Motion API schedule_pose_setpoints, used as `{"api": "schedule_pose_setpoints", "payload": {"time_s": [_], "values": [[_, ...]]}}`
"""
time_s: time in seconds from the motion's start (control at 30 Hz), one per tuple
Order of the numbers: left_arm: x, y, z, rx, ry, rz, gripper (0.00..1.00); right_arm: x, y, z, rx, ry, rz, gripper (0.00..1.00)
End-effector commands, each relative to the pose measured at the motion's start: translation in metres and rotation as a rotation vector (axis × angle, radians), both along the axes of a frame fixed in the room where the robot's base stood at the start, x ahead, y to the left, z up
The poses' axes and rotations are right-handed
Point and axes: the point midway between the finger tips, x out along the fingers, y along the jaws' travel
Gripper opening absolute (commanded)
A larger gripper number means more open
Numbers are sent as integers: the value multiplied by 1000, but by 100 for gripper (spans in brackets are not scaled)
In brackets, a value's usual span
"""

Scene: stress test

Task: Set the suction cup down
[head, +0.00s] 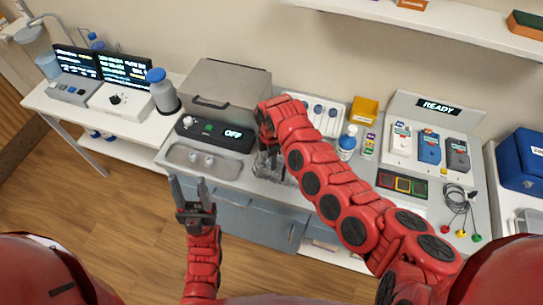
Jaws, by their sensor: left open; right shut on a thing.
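My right gripper (268,150) is over the counter in front of the grey lidded box, pointing down. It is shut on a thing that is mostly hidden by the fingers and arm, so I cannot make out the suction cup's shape. A metal tray (262,173) lies directly below it; I cannot tell whether the held thing touches it. My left gripper (192,198) is open and empty, pointing up in front of the counter's near edge.
A shallow metal tray (204,160) with small round pieces is at left. The grey lidded box (228,85) stands behind a black panel reading OFF (213,133).

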Motion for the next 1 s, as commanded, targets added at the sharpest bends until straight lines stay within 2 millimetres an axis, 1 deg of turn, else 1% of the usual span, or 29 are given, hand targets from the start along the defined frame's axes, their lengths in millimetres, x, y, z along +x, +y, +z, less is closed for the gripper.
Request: {"api": "schedule_pose_setpoints", "payload": {"time_s": [0.3, 0.33, 0.47, 0.5, 0.73, 0.83, 0.93, 1.0], "values": [[0, 0, -2, 0, 0, 0, 50, 0, 0, -4, 0, 1, 1, 0], [0, 0, -2, 0, 0, 0, 50, 0, 0, -3, 1, 1, 1, 45], [0, 0, -1, 0, 0, 0, 50, 0, 0, -3, 1, 1, 1, 69], [0, 0, -1, 0, 0, 0, 50, 0, 0, -3, 1, 0, 1, 70], [0, 0, -1, 0, 0, 0, 50, 0, 0, -3, 1, 0, 1, 70], [0, 0, -1, 0, 0, 0, 50, 0, 0, 1, 2, -1, 0, 70], [0, 0, -6, 0, 0, 0, 50, 2, 1, 12, 4, -4, -1, 70], [0, 0, -11, 0, 0, 0, 50, 1, 0, 25, 3, -2, -1, 70]]}}
